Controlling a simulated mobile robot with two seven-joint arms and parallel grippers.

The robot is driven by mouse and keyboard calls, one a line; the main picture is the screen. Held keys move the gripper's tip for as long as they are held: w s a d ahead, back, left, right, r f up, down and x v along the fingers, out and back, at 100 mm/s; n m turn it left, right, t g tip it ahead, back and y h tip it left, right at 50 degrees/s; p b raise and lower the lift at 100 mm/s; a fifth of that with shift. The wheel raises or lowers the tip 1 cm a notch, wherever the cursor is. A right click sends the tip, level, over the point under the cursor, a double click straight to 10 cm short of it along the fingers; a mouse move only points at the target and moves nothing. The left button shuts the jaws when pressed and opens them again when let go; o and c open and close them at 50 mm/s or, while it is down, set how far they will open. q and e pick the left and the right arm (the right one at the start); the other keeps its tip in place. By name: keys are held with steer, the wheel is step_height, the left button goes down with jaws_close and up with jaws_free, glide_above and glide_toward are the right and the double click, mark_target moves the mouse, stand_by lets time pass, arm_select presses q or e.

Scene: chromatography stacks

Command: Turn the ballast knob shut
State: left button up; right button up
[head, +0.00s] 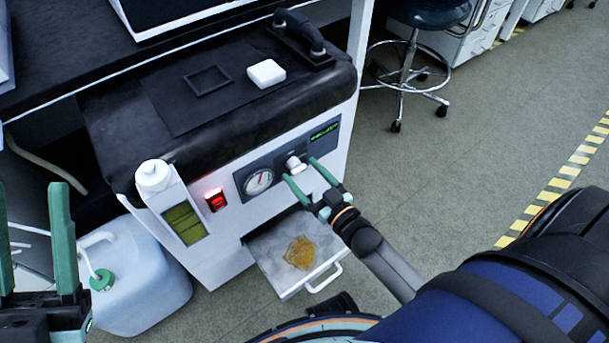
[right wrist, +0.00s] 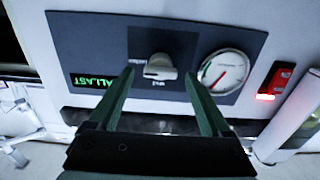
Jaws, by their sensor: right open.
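The ballast knob (head: 294,163) is a pale grey knob on a dark panel on the front of the white pump unit. In the right wrist view the knob (right wrist: 160,68) has a pointed end toward the left and a green "BALLAST" display (right wrist: 91,80) beside it. My right gripper (head: 304,170) is open, with its green fingertips close to the panel on either side of the knob. In the right wrist view the fingers (right wrist: 158,80) show a gap around the knob; I cannot see contact. My left gripper (head: 60,195) is at the left edge, with its green fingers apart and empty.
A pressure gauge (head: 258,182) and a lit red switch (head: 215,199) sit beside the knob. An oil-stained drawer tray (head: 272,262) sticks out below. A white jug (head: 150,285) stands at lower left. Open floor lies to the right, with a stool (head: 412,70) behind.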

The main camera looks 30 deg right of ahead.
jaws_close()
stand_by(0.8)
